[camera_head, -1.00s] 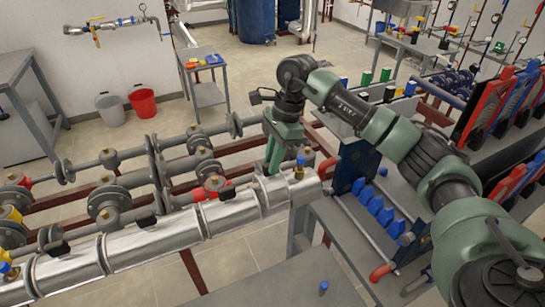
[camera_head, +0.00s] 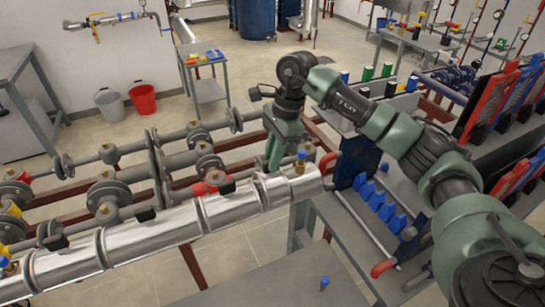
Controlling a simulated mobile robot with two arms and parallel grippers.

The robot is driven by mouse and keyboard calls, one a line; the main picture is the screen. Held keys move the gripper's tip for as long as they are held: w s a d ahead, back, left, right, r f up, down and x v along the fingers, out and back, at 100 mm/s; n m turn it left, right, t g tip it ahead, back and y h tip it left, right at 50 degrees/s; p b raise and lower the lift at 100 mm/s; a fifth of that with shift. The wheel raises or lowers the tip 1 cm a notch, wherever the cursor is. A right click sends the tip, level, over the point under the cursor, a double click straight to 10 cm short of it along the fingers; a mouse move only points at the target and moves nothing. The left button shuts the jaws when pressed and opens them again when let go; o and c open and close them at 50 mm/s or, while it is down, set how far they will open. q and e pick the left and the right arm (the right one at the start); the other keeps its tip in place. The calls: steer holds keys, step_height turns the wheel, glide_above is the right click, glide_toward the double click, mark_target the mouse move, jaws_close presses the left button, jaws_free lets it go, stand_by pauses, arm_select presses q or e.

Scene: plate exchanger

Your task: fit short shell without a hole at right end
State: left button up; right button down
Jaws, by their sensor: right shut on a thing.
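The silver short shell (camera_head: 288,187) lies along the right end of the metal-clad pipe (camera_head: 160,230), in line with the cladding to its left. My right gripper (camera_head: 273,167) comes down from above at the shell's far upper edge and is shut on it. The fingertips are partly hidden behind the shell. I cannot tell from here whether the shell's underside is fully against the pipe. My left gripper is out of view.
Flanged grey pipes with valves (camera_head: 108,195) run behind the clad pipe. A plate exchanger frame with blue parts (camera_head: 375,200) is close on the right.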

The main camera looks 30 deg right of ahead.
steer(key=shift+f, duration=0.1)
steer(key=shift+d+b+x, duration=0.25)
steer(key=shift+b+x, duration=0.75)
steer(key=shift+x, duration=0.05)
steer(key=shift+f, duration=0.1)
steer(key=c, duration=1.3)
jaws_free()
steer(key=p+v, duration=0.1)
steer(key=v, duration=0.2)
steer(key=a+p+v, duration=0.1)
steer(key=p+v, duration=0.1)
steer(key=v, duration=0.1)
steer(key=a+p+v, duration=0.1)
steer(key=p+v, duration=0.1)
steer(key=v, duration=0.1)
steer(key=shift+a+r, duration=0.1)
steer(key=shift+r, duration=0.1)
steer(key=shift+f, duration=0.1)
